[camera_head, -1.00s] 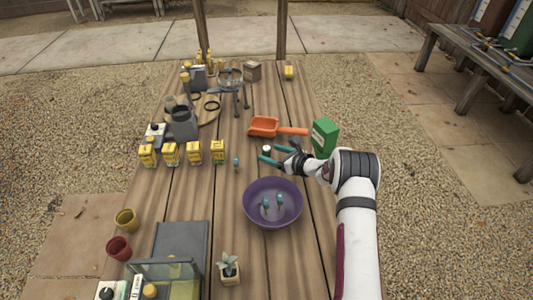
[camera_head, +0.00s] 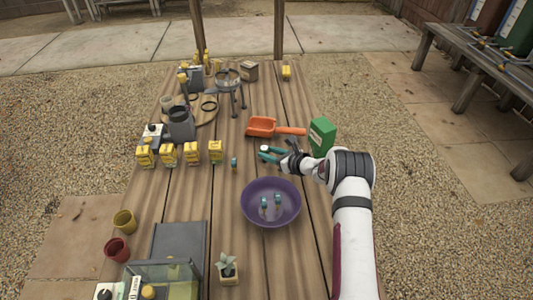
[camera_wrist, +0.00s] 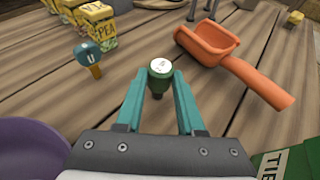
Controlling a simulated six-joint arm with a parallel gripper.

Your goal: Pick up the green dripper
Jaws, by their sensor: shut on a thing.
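The green dripper (camera_wrist: 160,80) has a white top with a small mark. It stands out between the two teal fingers of my gripper (camera_wrist: 158,97) in the wrist view. The fingers are shut on it, one on each side. In the head view my gripper (camera_head: 266,153) is low over the table, left of a green box, and the dripper is too small to make out clearly. Whether it touches the table I cannot tell.
An orange scoop (camera_wrist: 235,60) lies just beyond. A blue dripper (camera_wrist: 87,60) stands to the left. The purple bowl (camera_head: 270,220) holds two blue drippers. The green box (camera_head: 321,138) stands right of my gripper. Yellow seed packets (camera_head: 192,153) stand at left.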

